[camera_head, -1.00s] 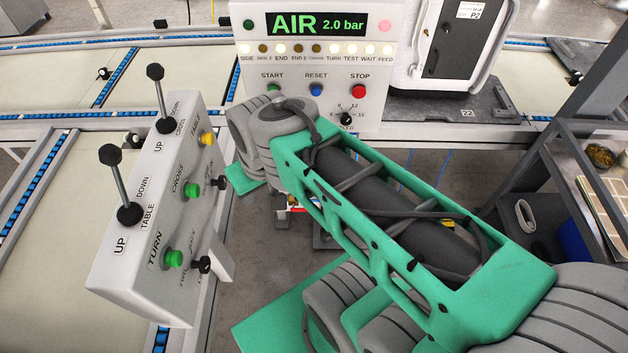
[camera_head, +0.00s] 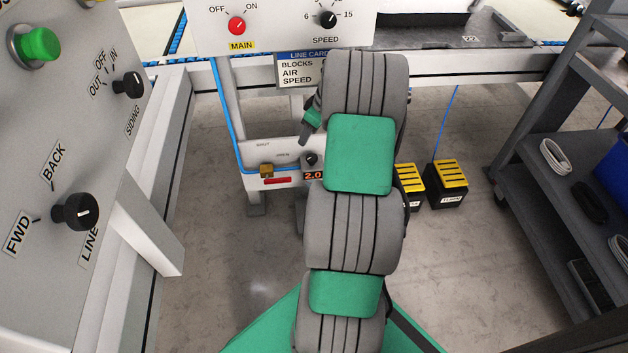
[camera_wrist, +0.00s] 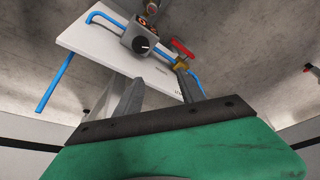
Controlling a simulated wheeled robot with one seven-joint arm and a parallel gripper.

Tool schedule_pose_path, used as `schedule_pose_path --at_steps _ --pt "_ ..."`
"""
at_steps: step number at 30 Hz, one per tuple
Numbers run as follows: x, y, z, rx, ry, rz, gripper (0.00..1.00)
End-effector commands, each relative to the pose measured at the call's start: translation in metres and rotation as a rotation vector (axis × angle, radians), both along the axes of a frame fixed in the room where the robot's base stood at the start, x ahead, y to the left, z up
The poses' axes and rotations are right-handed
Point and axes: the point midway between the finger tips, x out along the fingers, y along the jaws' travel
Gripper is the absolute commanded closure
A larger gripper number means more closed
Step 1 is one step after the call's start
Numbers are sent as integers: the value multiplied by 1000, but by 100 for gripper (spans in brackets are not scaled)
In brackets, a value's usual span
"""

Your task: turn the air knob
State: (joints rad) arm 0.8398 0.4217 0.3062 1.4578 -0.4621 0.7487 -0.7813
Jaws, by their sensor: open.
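The air knob (camera_head: 311,158), small and black, sits on a low white panel (camera_head: 255,156) beside a lit 2.0 readout (camera_head: 313,175), partly behind my arm in the head view. In the wrist view the knob (camera_wrist: 143,46) is dark with a white pointer mark, on a grey block on the tilted-looking white panel (camera_wrist: 88,42). My gripper (camera_wrist: 159,77) is open and empty there, its fingertips below the knob in the picture and apart from it. In the head view part of my gripper (camera_head: 308,128) shows above the panel; the rest is hidden by my arm.
A brass valve with a red handle (camera_wrist: 183,48) and blue hoses (camera_wrist: 68,78) adjoin the knob. A control box (camera_head: 110,130) stands close at left. Yellow-topped pedals (camera_head: 449,182) stand on the floor right of my arm, and a dark shelf (camera_head: 560,150) stands at right.

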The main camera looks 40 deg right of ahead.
Motion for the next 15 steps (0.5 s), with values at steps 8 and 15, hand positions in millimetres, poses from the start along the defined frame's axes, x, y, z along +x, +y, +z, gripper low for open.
schedule_pose_path --at_steps 8,15 --pt "-9 -42 -75 1 -31 24 54" --pt "8 -36 -118 1 -29 23 54"
